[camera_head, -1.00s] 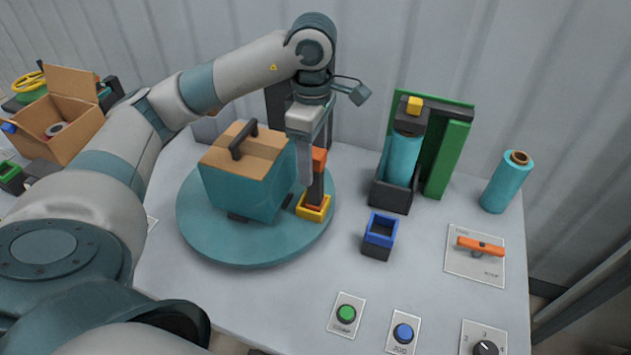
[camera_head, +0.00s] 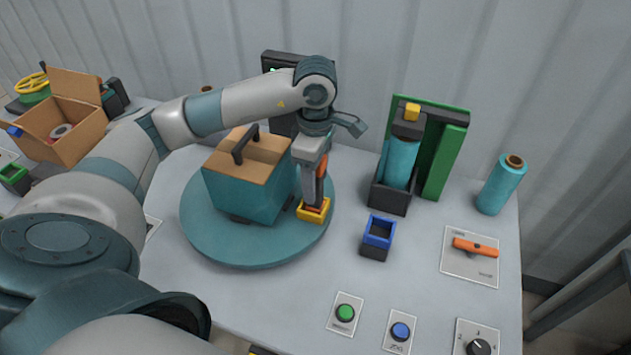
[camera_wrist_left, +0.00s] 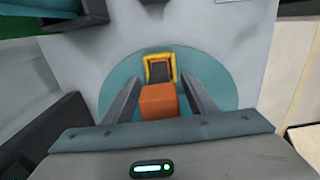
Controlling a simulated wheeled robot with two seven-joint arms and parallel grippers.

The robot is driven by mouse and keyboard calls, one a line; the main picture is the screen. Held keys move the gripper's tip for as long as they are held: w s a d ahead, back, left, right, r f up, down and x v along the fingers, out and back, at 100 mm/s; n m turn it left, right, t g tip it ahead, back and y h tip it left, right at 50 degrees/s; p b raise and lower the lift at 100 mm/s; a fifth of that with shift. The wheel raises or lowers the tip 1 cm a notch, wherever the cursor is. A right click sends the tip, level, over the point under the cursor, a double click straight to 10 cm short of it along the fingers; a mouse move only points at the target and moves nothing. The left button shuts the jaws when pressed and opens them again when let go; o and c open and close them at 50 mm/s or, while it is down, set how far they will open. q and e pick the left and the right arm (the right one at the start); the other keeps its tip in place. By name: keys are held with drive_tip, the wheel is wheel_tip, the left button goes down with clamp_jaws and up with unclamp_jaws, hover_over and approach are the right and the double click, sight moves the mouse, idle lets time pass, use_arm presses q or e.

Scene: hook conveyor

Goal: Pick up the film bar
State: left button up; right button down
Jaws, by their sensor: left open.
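The film bar, a dark upright bar with an orange top (camera_head: 321,168), stands in a yellow-rimmed square holder (camera_head: 313,215) on the teal turntable (camera_head: 245,252). In the left wrist view its orange end (camera_wrist_left: 158,102) shows between the two fingers, with the yellow holder (camera_wrist_left: 146,68) beyond it. My left gripper (camera_head: 315,193) is lowered over the bar from above. It is open, with one finger on each side of the bar and visible gaps in the wrist view. In the head view the gripper hides part of the bar. My right gripper is out of view.
A teal box (camera_head: 245,190) with a handled brown lid stands close left of the bar on the turntable. A blue-rimmed holder (camera_head: 379,232) and a black-and-green film dispenser (camera_head: 440,160) stand to the right. A teal roll (camera_head: 500,187) stands farther right.

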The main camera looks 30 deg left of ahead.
use_arm(q)
drive_tip(key=shift+f, duration=1)
clamp_jaws()
